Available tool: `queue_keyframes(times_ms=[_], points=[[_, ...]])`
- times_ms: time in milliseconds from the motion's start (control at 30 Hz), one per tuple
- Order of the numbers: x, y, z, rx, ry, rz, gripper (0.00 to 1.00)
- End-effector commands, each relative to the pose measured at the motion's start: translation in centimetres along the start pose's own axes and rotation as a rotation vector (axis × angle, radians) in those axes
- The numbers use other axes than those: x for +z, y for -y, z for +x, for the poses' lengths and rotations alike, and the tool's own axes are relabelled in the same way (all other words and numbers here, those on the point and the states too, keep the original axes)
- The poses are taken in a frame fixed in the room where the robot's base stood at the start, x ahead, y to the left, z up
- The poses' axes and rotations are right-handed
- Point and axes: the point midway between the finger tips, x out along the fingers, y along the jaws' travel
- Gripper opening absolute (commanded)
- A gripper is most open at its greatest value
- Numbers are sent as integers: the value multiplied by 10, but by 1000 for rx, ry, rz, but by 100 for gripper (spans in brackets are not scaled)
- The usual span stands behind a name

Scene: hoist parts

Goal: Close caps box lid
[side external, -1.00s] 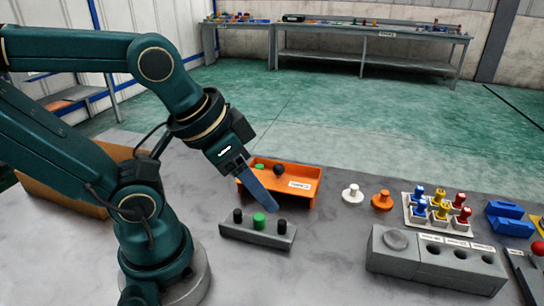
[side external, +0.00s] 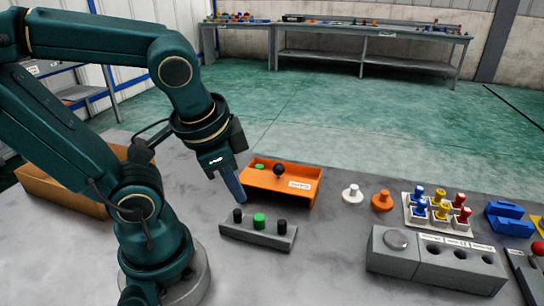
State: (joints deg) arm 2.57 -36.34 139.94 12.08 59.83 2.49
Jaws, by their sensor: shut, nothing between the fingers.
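An orange box (side external: 305,197) with a white label on its front stands left of the middle of the table. A green cap (side external: 259,167) shows at its left, and a black ball knob (side external: 279,169) stands up at its middle. I cannot tell whether the orange surface under the knob is a lid partly over the box. My gripper (side external: 240,198) points down at the box's left front corner, its blue-grey fingers together and empty. I cannot tell whether they touch the box. Part of the box's left side is hidden behind them.
A grey block (side external: 268,238) with two black caps and a green one stands in front of the box. White (side external: 352,193) and orange (side external: 381,200) knobs stand to the right, then a coloured switch tray (side external: 445,227) and a large grey block (side external: 435,275).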

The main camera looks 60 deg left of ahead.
Motion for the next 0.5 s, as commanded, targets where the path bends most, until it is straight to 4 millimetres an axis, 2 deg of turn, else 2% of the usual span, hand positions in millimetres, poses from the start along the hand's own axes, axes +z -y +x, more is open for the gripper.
queue_keyframes(times_ms=[100, 267, 500], points=[[13, 10, 11, -68, 159, 188, 0], [22, 25, 23, -183, 359, 480, 0], [8, 41, 36, -406, 599, 946, 0]])
